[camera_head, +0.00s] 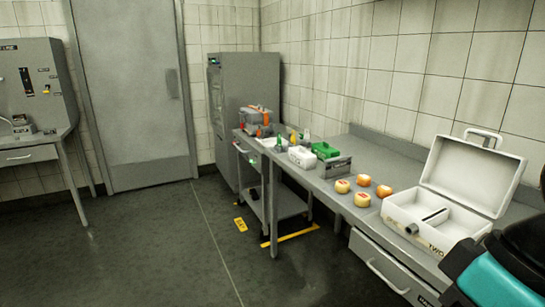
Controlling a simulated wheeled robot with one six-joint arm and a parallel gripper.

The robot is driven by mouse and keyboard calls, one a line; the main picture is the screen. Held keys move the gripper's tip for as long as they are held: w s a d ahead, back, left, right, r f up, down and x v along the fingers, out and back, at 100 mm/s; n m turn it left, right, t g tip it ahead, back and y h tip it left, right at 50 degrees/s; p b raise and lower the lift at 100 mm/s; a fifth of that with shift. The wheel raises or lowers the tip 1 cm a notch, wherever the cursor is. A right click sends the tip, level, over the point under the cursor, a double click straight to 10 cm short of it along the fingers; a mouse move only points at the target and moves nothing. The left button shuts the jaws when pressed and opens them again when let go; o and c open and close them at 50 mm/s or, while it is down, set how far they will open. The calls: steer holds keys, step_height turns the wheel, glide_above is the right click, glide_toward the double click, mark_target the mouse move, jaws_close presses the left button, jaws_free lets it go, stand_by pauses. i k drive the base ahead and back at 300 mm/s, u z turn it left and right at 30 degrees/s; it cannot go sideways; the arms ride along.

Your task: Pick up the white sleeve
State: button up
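I cannot surely pick out a white sleeve. A small white box-like thing (301,157) stands on the long grey bench, beside a green box (325,150) and a grey box (335,167); at this size I cannot tell whether it is a sleeve. An open white case (405,222) stands nearer on the bench, its lid raised at the back and "TWO" on its front. Its inside is partly hidden. A black and teal part of my arm shows at the lower right; my gripper fingers are not in view.
A tall grey cabinet (247,110) stands at the back near a closed door (132,95). A console desk (35,153) is far left. The middle floor is clear.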

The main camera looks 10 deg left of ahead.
mark_target(305, 160)
steer(key=u, duration=0.75)
steer(key=i, duration=0.95)
steer(key=u, duration=0.7)
steer(key=i, duration=1.05)
steer(key=z, duration=0.5)
steer(key=i, duration=0.75)
steer(key=z, duration=1.1)
steer(key=i, duration=0.55)
steer(key=z, duration=0.55)
